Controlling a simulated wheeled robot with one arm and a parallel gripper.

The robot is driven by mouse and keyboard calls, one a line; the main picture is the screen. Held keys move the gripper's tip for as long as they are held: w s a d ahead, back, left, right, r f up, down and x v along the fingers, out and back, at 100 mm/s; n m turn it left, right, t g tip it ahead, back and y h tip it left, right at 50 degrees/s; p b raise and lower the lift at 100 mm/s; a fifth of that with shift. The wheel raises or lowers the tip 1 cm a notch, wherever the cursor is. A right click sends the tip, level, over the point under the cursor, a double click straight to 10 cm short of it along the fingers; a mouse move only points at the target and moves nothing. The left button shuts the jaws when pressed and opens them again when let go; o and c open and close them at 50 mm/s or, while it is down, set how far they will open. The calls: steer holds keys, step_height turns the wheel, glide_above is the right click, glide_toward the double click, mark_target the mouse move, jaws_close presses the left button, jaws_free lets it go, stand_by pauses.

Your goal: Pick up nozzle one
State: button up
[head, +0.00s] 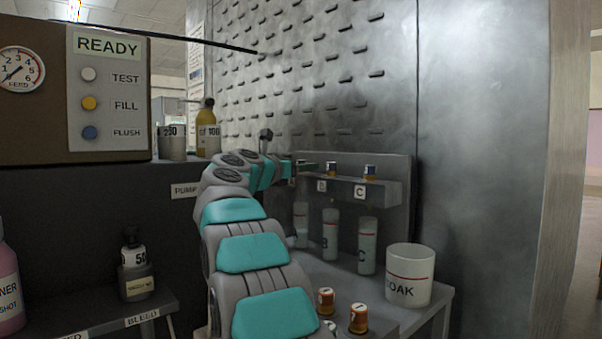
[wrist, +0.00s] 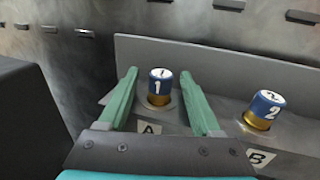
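Nozzle one (wrist: 160,88), a blue cap marked 1 over a brass base, stands upright in the slot labelled A on a grey shelf. My gripper (wrist: 161,68) is open, its green fingers on either side of nozzle one in the wrist view, with a gap on both sides. I cannot tell whether the fingertips are down at its height. In the head view my gripper (head: 306,165) is at the shelf's left end, and nozzle one is hidden there.
Nozzle two (wrist: 264,108) stands at B, right of my gripper. Another blue nozzle (head: 370,172) stands at C. Below the shelf (head: 385,191) are clear cylinders (head: 367,245), a white soak cup (head: 409,276) and orange-capped nozzles (head: 326,301). A metal wall (head: 350,70) rises behind.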

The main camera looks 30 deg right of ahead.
jaws_close()
stand_by(0.3)
stand_by(0.4)
steer(key=shift+r+p, duration=0.7)
steer(key=shift+r, duration=1.15)
steer(key=shift+s+a+f+b, duration=0.1)
steer(key=shift+s+a+b, duration=0.3)
steer(key=shift+s, duration=0.3)
steer(key=s+a+r+b, duration=0.1)
steer(key=s+a+b, duration=0.1)
steer(key=s+a, duration=0.5)
steer(key=s, duration=0.5)
steer(key=shift+s+a+r, duration=0.2)
steer(key=shift+r, duration=0.05)
